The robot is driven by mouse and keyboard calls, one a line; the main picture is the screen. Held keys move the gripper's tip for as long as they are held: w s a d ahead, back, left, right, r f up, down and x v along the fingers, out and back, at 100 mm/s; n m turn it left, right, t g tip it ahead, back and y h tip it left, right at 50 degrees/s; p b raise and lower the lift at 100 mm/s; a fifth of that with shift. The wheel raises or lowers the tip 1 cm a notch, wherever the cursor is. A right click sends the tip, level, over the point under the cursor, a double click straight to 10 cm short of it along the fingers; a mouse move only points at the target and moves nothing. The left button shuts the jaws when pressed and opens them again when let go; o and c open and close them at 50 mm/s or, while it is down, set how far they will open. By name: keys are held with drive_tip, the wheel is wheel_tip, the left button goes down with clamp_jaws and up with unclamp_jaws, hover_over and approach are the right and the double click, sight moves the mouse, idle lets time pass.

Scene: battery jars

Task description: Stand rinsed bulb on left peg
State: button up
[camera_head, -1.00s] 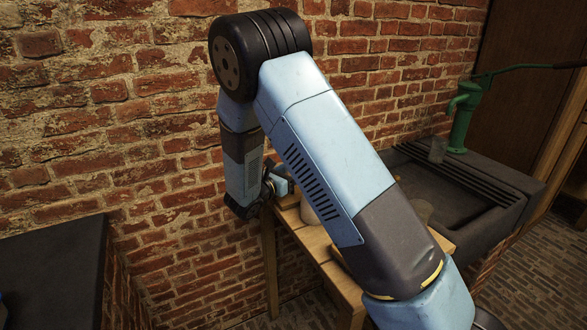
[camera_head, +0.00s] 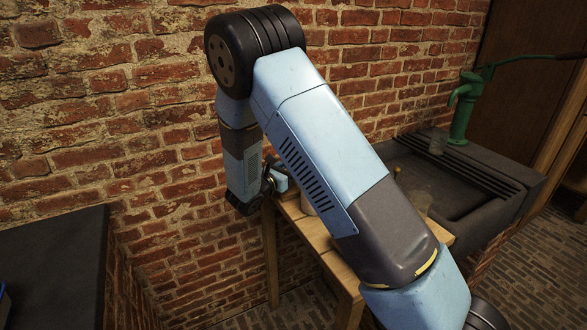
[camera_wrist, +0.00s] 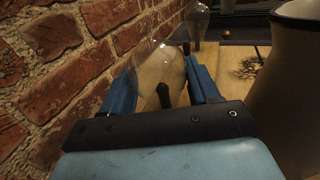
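A clear glass bulb (camera_wrist: 158,65) stands between the two blue fingers of my gripper (camera_wrist: 161,75) in the wrist view. The fingers are spread about the bulb's width, one on each side; I cannot tell whether they press on it. A dark peg (camera_wrist: 163,96) with a rounded top shows through the low part of the glass. A second clear bulb (camera_wrist: 197,22) is just beyond, with a dark upright piece (camera_wrist: 187,48) below it. In the head view my arm hides most of the work area, and the fingers and bulbs cannot be made out.
A large beige jar (camera_wrist: 292,85) stands close on the right. The brick wall (camera_wrist: 60,60) runs close along the left. The wooden table (camera_head: 320,236) carries these things. A dark stone sink (camera_head: 455,190) with a green pump (camera_head: 463,108) lies to the right. A dark counter (camera_head: 50,260) is at left.

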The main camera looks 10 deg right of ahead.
drive_tip(key=o, duration=0.5)
drive_tip(key=shift+s+a, duration=0.1)
